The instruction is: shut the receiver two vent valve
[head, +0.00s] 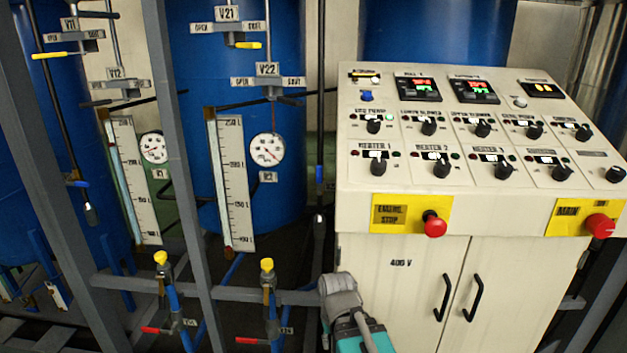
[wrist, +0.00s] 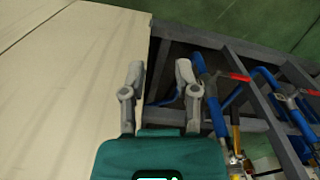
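The receiver two panel shows in the head view as the blue tank with gauge R2 (head: 267,149). It carries the V21 plate (head: 227,14) and the V22 plate (head: 268,69), each marked OPEN and SHUT. The yellow lever (head: 248,45) under V21 points right, on the SHUT side. I cannot tell which valve is the vent. My gripper (wrist: 160,75) is open and empty in the wrist view, apart from every valve.
The control cabinet (head: 405,263) with its emergency stop (head: 434,224) fills the right of the head view, close to my arm. A grey frame post (head: 180,150) stands before the tanks. The level scale (head: 231,185) hangs left of the gauge. Red-handled valves (wrist: 238,77) show in the wrist view.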

